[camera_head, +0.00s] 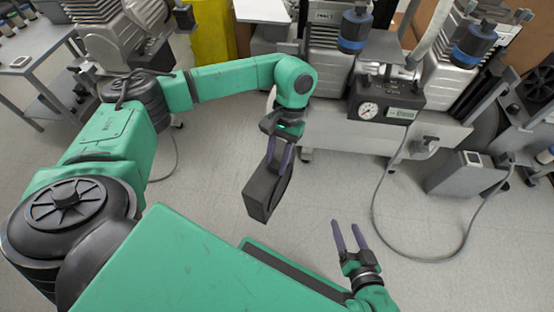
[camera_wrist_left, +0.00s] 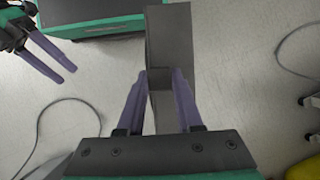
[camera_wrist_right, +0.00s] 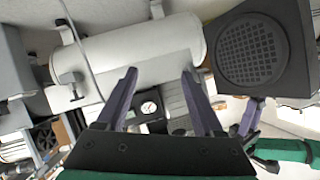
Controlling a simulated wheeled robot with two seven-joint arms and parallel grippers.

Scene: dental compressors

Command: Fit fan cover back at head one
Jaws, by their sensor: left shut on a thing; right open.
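The fan cover (camera_head: 262,193) is a dark, boxy housing. My left gripper (camera_head: 279,160) is shut on it and holds it in the air in front of the compressor bench. In the left wrist view the cover (camera_wrist_left: 170,35) is seen edge-on between the purple fingers (camera_wrist_left: 160,80). In the right wrist view the cover (camera_wrist_right: 252,48) shows a round grille face. My right gripper (camera_head: 350,236) is open and empty, low at the front right. The silver compressor heads (camera_head: 327,65) stand at the back; which one is head one I cannot tell.
A gauge box (camera_head: 387,105) sits at the front of the white compressor tank (camera_head: 345,137). A hose (camera_head: 376,205) loops across the floor. A grey box (camera_head: 465,174) stands at the right. A yellow bin (camera_head: 213,35) is at the back. The floor between the arms is clear.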

